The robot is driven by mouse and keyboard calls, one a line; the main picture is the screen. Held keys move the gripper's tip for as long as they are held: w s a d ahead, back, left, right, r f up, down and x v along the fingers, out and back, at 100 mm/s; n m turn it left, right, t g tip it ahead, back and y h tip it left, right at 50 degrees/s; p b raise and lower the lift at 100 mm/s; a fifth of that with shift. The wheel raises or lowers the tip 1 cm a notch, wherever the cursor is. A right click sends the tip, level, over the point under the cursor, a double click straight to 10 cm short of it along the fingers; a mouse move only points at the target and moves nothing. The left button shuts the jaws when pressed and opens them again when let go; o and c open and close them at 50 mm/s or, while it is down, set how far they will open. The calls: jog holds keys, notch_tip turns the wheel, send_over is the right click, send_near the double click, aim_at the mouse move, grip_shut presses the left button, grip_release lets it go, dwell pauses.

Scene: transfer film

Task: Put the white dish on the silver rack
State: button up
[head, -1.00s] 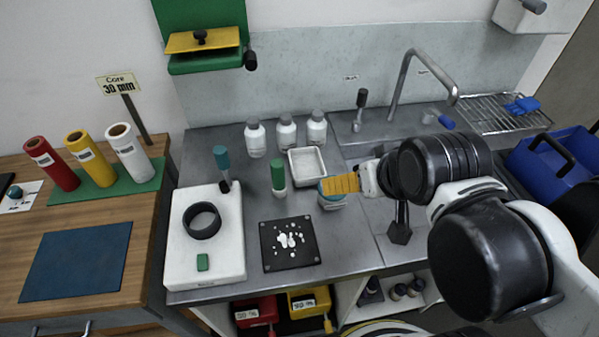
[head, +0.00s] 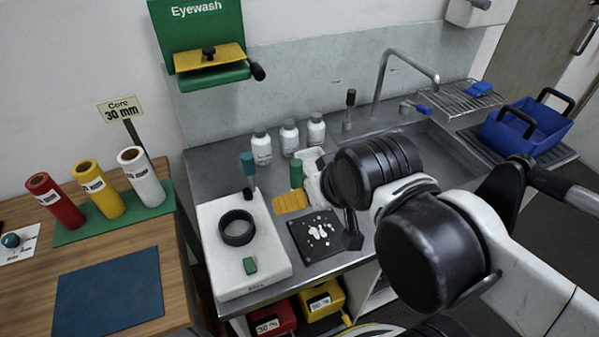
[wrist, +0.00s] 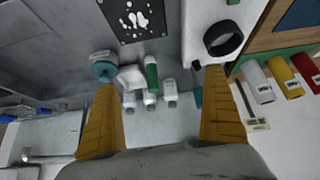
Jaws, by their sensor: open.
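The white dish (head: 311,155) is a shallow square tray on the grey counter, in front of the white bottles. My arm hides much of it in the head view; in the wrist view the dish (wrist: 131,77) lies beside the green cylinder. The silver rack (head: 452,106) is a wire grid at the back right by the sink, with a blue object on it. My gripper (head: 291,201) has yellow fingers and shows over the counter between the white device and the black plate. In the wrist view its fingers (wrist: 160,78) are wide apart with nothing between their tips.
Several white bottles (head: 289,138) stand behind the dish, and a green cylinder (head: 296,173) stands beside it. A white device with a black ring (head: 238,228) is at left. A black plate (head: 301,243) holds white pieces. The tap (head: 381,78) rises before the rack.

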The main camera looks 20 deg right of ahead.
jog(key=g+b, duration=0.1)
jog(key=g, duration=0.2)
send_over(313, 166)
jog(key=s, duration=0.4)
jog(key=f, duration=1.1)
jog(key=shift+w+f, duration=0.15)
jog(key=shift+w, duration=0.1)
jog(key=b+x, duration=0.2)
jog(key=x, duration=0.4)
jog(key=shift+w+f+b, duration=0.25)
jog(key=shift+f+b, duration=0.05)
jog(key=shift+b, duration=0.05)
jog(key=c, duration=1.3)
jog(key=shift+r, duration=0.15)
